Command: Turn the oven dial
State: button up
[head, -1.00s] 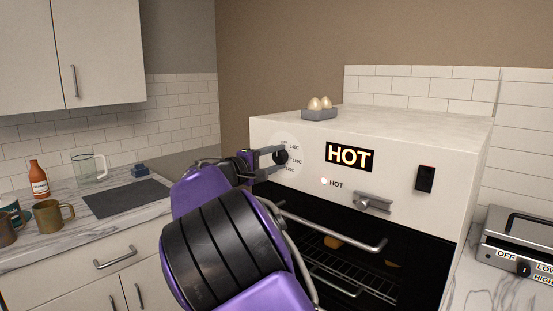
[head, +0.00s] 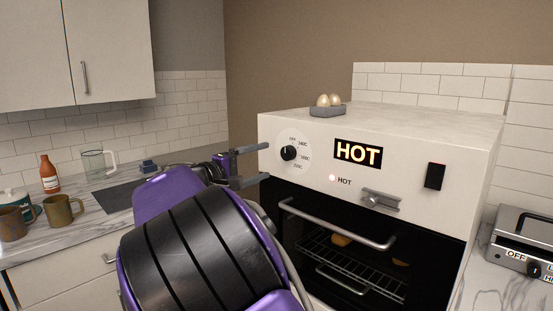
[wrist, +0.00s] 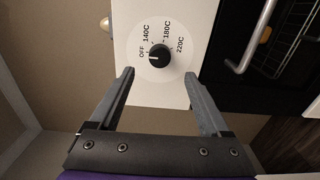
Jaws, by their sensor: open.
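The oven dial (head: 289,153) is a round black knob on a pale disc marked OFF, 140C, 180C and 220C, at the left of the white oven's front panel (head: 405,172). In the wrist view the dial (wrist: 160,56) sits ahead of the fingertips, between their lines, and nothing touches it.
The lit HOT display (head: 358,154), a black switch (head: 435,176) and the oven door handle (head: 338,226) are on the oven front. An egg holder (head: 328,110) stands on top. Mugs (head: 60,210) and a bottle (head: 49,174) stand on the left counter.

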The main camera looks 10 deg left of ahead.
jog(key=v, duration=0.8)
jog(key=shift+s+a, duration=0.15)
jog(key=shift+s, duration=0.05)
